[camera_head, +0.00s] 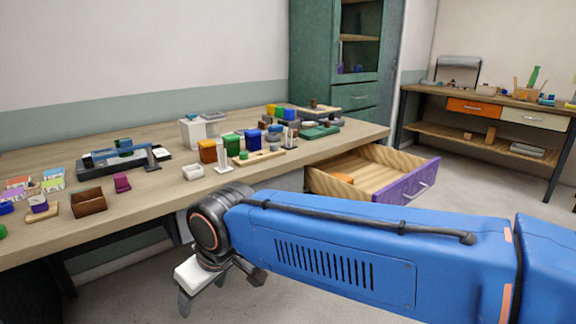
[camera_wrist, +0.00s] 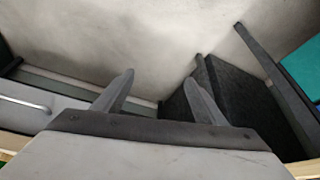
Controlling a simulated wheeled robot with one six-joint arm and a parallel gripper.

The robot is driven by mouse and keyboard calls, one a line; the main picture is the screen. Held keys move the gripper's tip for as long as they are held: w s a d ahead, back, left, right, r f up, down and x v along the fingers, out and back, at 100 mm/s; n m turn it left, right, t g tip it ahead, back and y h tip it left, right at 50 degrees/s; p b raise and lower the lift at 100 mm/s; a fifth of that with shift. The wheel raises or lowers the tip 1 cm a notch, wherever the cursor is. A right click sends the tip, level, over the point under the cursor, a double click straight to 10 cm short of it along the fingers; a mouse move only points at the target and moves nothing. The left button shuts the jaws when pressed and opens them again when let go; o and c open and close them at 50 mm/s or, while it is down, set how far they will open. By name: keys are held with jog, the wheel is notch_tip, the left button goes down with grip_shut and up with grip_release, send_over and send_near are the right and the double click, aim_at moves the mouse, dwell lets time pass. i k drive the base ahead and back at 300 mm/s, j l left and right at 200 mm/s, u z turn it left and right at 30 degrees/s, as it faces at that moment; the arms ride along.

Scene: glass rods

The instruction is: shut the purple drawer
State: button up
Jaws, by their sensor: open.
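The purple drawer (camera_head: 415,184) is pulled well out from under the right end of the wooden workbench, in the head view. Its front is purple with a pale bar handle, and its wooden inside shows. An orange item (camera_head: 342,178) lies in it near the left side. My gripper (camera_head: 203,296) hangs below and in front of the bench, left of the drawer and apart from it. In the wrist view my gripper (camera_wrist: 158,92) has its two fingers spread with nothing between them. My blue arm hides part of the drawer's lower side.
The workbench (camera_head: 150,205) carries several small blocks, boxes and trays. A green cabinet (camera_head: 335,60) stands behind it. A second bench (camera_head: 430,95) with an orange drawer front (camera_head: 473,107) stands at the back right. Open floor lies between the benches.

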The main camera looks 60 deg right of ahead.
aim_at(380, 174)
jog(key=z, duration=2.45)
